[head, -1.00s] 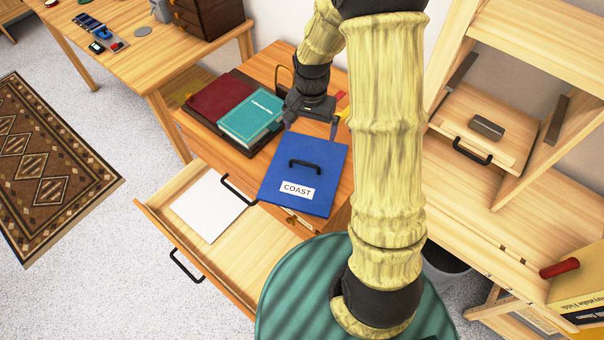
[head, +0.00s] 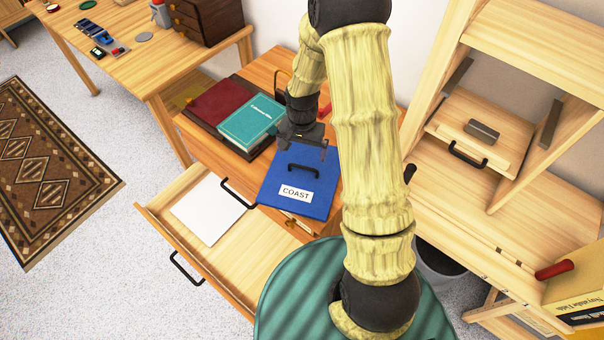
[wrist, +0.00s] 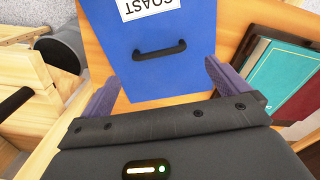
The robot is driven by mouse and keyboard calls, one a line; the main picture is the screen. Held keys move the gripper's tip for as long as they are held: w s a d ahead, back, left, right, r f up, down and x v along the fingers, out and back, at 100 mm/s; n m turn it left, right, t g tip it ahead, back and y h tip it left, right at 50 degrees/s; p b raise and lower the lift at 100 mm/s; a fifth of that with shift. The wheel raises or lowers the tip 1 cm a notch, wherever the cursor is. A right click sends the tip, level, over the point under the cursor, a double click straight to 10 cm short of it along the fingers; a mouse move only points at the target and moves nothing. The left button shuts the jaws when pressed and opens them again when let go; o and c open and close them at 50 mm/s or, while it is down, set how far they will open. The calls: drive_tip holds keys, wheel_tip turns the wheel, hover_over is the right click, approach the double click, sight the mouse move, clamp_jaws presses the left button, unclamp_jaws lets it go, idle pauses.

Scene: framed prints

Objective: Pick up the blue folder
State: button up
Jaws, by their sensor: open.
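The blue folder (head: 308,196) lies on top of the wooden drawer cabinet, with a black handle (head: 303,169) and a white COAST label (head: 296,193). My gripper (head: 304,154) is over the folder's far edge, just beyond the handle. In the wrist view the folder (wrist: 160,75) and its handle (wrist: 159,50) lie ahead, between the open fingers (wrist: 160,88). The gripper is empty and does not touch the handle.
A teal book (head: 251,122) and a dark red book (head: 213,105) lie left of the folder. An open drawer (head: 243,258) below holds a white sheet (head: 208,209). A wooden shelf unit (head: 500,225) stands at right.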

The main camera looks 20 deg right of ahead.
sight(303, 167)
drive_tip(key=f, duration=0.4)
drive_tip(key=shift+d, duration=0.3)
drive_tip(key=shift+a+f, duration=0.1)
drive_tip(key=shift+f, duration=0.05)
drive_tip(key=shift+f+p, duration=0.55)
drive_tip(key=shift+f, duration=2.05)
drive_tip(key=c, duration=1.1)
drive_tip(key=shift+r+b, duration=0.35)
drive_tip(key=shift+r, duration=4.75)
